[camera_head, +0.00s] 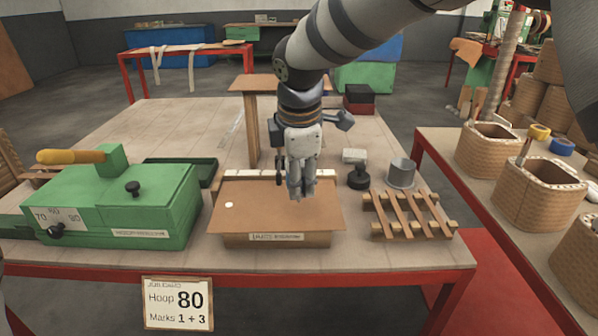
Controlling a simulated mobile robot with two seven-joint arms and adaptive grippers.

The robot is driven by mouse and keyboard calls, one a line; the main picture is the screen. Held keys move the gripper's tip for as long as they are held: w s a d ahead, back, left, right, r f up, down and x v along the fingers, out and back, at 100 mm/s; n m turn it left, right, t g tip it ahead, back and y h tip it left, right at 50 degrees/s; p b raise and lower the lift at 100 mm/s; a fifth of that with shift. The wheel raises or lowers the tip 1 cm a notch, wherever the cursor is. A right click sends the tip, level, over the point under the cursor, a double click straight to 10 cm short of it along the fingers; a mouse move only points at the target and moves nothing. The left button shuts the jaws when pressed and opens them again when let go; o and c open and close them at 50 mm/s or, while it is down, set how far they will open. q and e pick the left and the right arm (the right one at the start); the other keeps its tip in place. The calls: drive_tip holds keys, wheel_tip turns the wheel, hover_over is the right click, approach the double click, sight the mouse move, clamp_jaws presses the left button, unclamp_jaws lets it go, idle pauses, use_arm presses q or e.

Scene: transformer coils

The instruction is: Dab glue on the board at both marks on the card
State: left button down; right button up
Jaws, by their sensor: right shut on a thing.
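The brown board (262,222) lies flat in the middle of the table, with a label on its front edge and a pale strip along its back edge. One small white dab (229,205) shows on its left part. The job card (178,304) hangs at the table's front and reads "Hoop 80, Marks 1 + 3". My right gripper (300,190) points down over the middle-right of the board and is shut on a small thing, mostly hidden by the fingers. I cannot tell whether it touches the board. My left gripper is not in view.
A green machine (130,205) with an orange handle stands left of the board. A slatted wooden rack (410,215), a grey cup (401,173) and a black-knobbed tool (358,176) are at the right. A wooden stand (251,120) rises behind the board. Wound coils (487,150) fill the right table.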

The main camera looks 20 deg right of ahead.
drive_tip(key=shift+f, duration=0.35)
idle(0.7)
drive_tip(key=shift+r, duration=2.5)
drive_tip(key=shift+d, duration=0.15)
